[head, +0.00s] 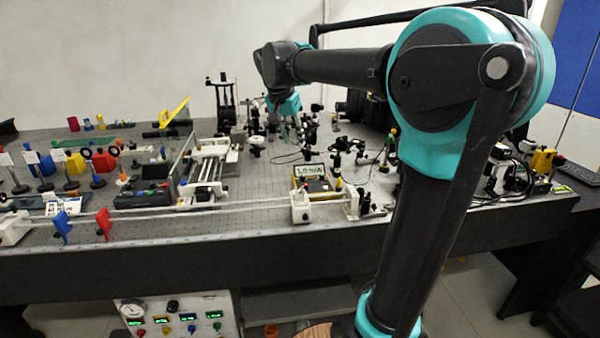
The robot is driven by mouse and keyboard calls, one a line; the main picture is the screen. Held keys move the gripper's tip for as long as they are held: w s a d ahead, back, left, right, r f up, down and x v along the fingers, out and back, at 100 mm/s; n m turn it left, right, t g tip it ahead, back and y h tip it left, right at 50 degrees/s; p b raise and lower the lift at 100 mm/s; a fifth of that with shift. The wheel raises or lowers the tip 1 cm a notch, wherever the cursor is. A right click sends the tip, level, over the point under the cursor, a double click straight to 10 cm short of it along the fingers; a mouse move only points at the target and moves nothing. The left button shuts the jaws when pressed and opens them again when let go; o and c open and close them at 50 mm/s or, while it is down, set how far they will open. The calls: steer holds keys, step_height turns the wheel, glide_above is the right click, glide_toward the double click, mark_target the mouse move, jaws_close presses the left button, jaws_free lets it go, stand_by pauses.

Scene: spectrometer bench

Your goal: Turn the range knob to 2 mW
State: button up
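A small yellow and dark meter box (318,184) sits on the bench right of centre. Its pale green display (310,171) appears to read 1.0 mW. I cannot make out a range knob or its markings on this meter at this size. My gripper (284,133) hangs over the back middle of the bench, behind and a little left of the meter in the picture. It points down among dark optical mounts and is apart from the meter. Its fingers are small and blend with the mounts, so their opening is unclear.
My arm crosses the right half of the view. Many posts and mounts crowd the bench (150,254) around the meter. A white rail (150,212) runs along the front. Below the bench stands a white panel (205,304) with a gauge, coloured knobs and green displays.

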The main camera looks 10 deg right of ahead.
mark_target(303, 176)
steer(key=x, duration=1.6)
steer(key=shift+f, duration=0.35)
steer(key=shift+c, duration=0.2)
jaws_close()
